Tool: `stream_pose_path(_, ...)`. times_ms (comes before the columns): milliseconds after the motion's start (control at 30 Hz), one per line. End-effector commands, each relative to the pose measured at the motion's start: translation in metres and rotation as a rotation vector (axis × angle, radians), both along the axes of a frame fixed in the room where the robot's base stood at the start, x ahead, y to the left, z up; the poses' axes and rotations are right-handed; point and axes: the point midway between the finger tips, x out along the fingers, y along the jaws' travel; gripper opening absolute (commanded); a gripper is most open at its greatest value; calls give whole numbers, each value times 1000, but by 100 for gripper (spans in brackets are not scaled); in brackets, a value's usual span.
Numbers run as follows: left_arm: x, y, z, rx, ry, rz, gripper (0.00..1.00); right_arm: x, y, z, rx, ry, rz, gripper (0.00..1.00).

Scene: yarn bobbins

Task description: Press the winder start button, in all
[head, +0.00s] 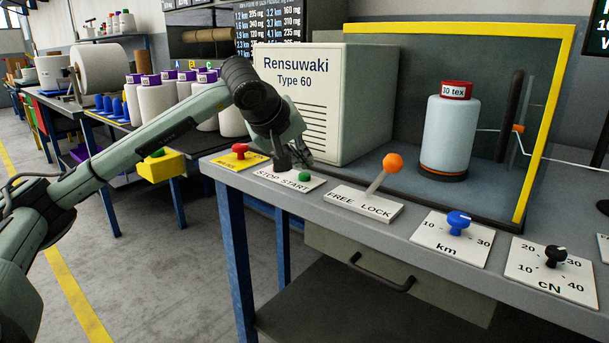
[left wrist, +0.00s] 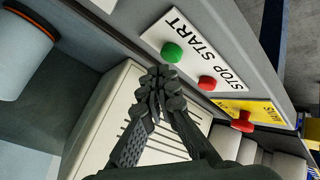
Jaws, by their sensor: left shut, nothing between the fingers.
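The winder's START button (head: 304,177) is a green knob on a white STOP START plate (head: 267,174) at the front edge of the bench. It also shows in the left wrist view (left wrist: 171,52), with the red STOP button (left wrist: 207,83) beside it. In the head view my gripper hides the STOP button. My left gripper (head: 291,163) is shut and empty, just behind the plate and close to the green button. In the left wrist view its fingertips (left wrist: 162,78) appear right beside the green button; I cannot tell whether they touch it. My right gripper is not in view.
A red mains knob (head: 239,151) on a yellow plate is left of the buttons. The FREE LOCK lever (head: 385,174) with an orange ball stands to the right, then blue km (head: 457,222) and black cN (head: 555,256) dials. The Rensuwaki box (head: 340,100) stands behind; a bobbin (head: 449,135) is right of it.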

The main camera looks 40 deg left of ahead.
Motion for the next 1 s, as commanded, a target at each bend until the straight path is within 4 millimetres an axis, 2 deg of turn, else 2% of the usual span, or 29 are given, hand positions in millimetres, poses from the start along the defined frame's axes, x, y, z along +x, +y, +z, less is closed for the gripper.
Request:
stream_pose_path(100,0,0,-6,0,1,1,0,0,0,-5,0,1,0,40)
stream_pose_path(1000,0,0,-12,0,1,1,0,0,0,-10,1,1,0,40)
